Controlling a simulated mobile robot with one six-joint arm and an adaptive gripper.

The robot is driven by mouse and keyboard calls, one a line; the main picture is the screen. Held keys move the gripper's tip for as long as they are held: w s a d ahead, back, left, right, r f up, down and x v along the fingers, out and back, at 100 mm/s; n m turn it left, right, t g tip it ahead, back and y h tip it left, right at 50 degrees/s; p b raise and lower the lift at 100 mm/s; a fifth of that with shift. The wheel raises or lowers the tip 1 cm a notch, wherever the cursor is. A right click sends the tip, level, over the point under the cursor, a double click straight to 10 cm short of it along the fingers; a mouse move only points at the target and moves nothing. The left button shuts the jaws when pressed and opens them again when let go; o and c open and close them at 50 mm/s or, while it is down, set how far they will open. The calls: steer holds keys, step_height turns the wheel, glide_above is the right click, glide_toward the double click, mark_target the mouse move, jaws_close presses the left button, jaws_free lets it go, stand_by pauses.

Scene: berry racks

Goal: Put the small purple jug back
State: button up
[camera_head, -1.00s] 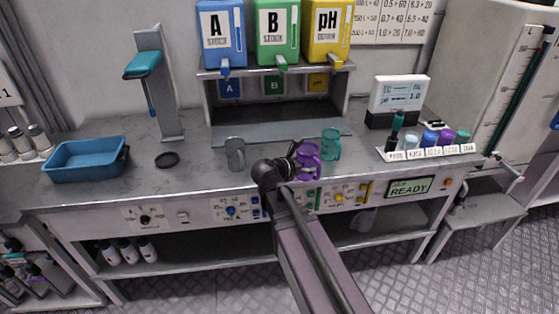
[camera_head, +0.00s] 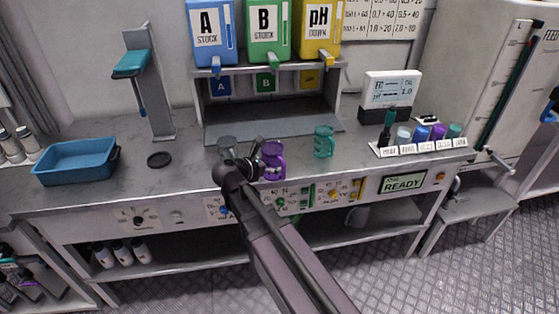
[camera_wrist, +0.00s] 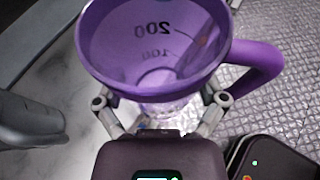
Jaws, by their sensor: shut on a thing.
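The small purple jug (camera_head: 273,161) is in my gripper (camera_head: 257,158) near the front edge of the bench. In the wrist view the jug (camera_wrist: 150,75) is seen from above, upright or nearly so, with marks 100 and 200 and its handle to the right. The fingers of my gripper (camera_wrist: 162,105) close on both its sides. Its base is hidden, so I cannot tell whether it touches the bench. A grey jug (camera_head: 227,146) stands just left of it, partly behind my arm. A teal jug (camera_head: 324,142) stands to its right.
A blue tray (camera_head: 76,174) and a dark round disc (camera_head: 159,160) are at the left of the bench (camera_head: 185,178). The dispenser shelf (camera_head: 270,68) stands behind. Several labelled vials are in a rack (camera_head: 424,147) at the right. Bench between teal jug and rack is clear.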

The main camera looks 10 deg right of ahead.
steer(key=a, duration=0.4)
steer(key=shift+s+a, duration=0.15)
steer(key=w+d, duration=0.2)
steer(key=w, duration=0.2)
steer(key=w+d+f+b, duration=0.1)
steer(key=w+d, duration=0.2)
steer(key=w, duration=0.1)
steer(key=w+d, duration=0.2)
steer(key=w, duration=0.2)
steer(key=shift+w+d+f, duration=0.2)
steer(key=shift+w, duration=0.2)
steer(key=shift+w+d, duration=0.3)
steer(key=shift+w, duration=0.3)
step_height(320, 180, down, 4)
steer(key=b, duration=0.4)
steer(key=shift+r, duration=0.15)
